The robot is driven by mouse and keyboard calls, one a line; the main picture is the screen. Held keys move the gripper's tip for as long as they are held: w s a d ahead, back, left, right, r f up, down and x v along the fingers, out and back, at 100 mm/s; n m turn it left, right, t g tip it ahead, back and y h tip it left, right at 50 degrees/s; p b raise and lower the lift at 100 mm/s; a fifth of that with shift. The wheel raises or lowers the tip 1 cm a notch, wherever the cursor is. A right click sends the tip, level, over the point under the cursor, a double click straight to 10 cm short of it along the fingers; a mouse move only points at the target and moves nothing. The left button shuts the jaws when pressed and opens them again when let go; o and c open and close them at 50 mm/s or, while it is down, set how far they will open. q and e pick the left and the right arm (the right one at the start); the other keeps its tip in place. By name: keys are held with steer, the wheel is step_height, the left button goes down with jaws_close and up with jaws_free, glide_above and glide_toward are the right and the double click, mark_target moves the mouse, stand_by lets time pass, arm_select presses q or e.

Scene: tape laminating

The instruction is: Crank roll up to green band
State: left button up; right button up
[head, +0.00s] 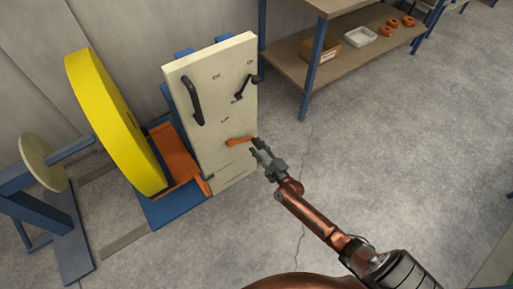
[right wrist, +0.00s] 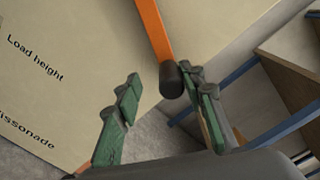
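The big yellow roll (head: 112,120) stands upright beside a cream panel (head: 215,110). The orange crank (head: 238,142) sticks out low on the panel's right side. In the right wrist view its orange arm (right wrist: 153,28) ends in a dark knob (right wrist: 171,80). My right gripper (head: 262,157) is at the crank's free end. Its green fingers are open in the right wrist view (right wrist: 165,98), with the knob between their tips, closer to the right finger. I see no clear gap or contact there. I cannot make out a green band. My left gripper is out of view.
The panel carries two black handles, a long one (head: 192,100) and a smaller one (head: 246,87). An orange part (head: 175,155) sits on the blue base between roll and panel. A shelf unit (head: 340,70) stands behind, right. The grey floor at right is clear.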

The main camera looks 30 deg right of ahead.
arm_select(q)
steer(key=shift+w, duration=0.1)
arm_select(e)
steer(key=shift+r, duration=0.1)
steer(key=s, duration=1.2)
steer(key=shift+d, duration=0.25)
steer(key=shift+w, duration=0.1)
steer(key=w+n+b, duration=0.2)
steer(key=w+n, duration=0.2)
steer(key=n, duration=0.4)
steer(key=w+n+b, duration=0.2)
steer(key=w+n, duration=0.2)
steer(key=n, duration=0.4)
steer(key=w+n+b, duration=0.1)
steer(key=w+n, duration=0.3)
steer(key=n, duration=0.4)
steer(key=shift+r+b, duration=0.25)
steer(key=shift+b, duration=0.15)
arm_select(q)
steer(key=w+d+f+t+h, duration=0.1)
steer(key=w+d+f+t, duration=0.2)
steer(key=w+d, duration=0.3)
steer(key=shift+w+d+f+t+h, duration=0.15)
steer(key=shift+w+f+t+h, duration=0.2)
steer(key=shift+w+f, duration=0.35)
arm_select(e)
steer(key=shift+w+r, duration=0.15)
steer(key=shift+w, duration=0.15)
